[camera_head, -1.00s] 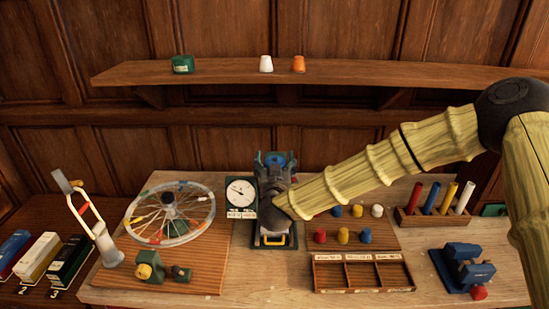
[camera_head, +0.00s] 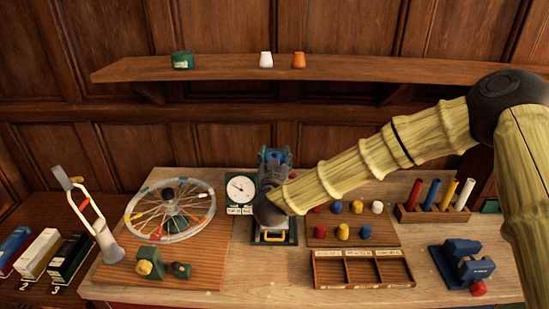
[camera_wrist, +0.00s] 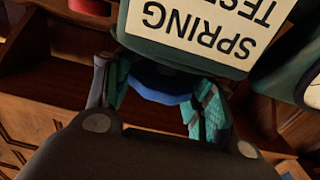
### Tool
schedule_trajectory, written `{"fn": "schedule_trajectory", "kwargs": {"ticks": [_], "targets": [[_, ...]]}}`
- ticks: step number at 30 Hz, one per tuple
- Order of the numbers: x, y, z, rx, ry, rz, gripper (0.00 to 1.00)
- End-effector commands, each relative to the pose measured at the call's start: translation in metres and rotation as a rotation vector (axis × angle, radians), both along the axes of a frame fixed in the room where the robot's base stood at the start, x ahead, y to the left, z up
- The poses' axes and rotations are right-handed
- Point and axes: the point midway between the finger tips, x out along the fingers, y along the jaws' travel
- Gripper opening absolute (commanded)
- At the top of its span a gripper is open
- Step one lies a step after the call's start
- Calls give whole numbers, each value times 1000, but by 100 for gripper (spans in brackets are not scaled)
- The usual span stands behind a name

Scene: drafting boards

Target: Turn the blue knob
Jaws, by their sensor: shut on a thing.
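The blue knob (camera_wrist: 160,88) shows in part between the teal finger pads of my gripper (camera_wrist: 162,97) in the wrist view. The pads bear on it from both sides; the gripper is shut on it. In the head view my gripper (camera_head: 274,165) is over the spring tester at the middle back of the bench, and the knob is largely covered. The tester's label (camera_wrist: 205,25) reads "SPRING TEST", cut off and upside down. A white round dial (camera_head: 241,188) stands just left of the gripper. The tester's green base (camera_head: 288,238) has a yellow handle in front.
Left, a spoked wheel (camera_head: 191,228) lies over a wooden board beside an upright lever (camera_head: 88,211). Right are several coloured knobs, an empty divided tray (camera_head: 362,285), a rack of coloured rods (camera_head: 410,213) and a blue vise (camera_head: 458,268). A shelf (camera_head: 360,74) runs behind.

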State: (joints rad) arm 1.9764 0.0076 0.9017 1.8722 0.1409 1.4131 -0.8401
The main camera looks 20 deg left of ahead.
Motion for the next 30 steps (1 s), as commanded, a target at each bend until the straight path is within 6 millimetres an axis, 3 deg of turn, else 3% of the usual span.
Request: {"fn": "schedule_trajectory", "kwargs": {"ticks": [18,30], "targets": [[0,2,-1,0,-2,-385,30],[0,1,1,1,-2,-493,30]]}}
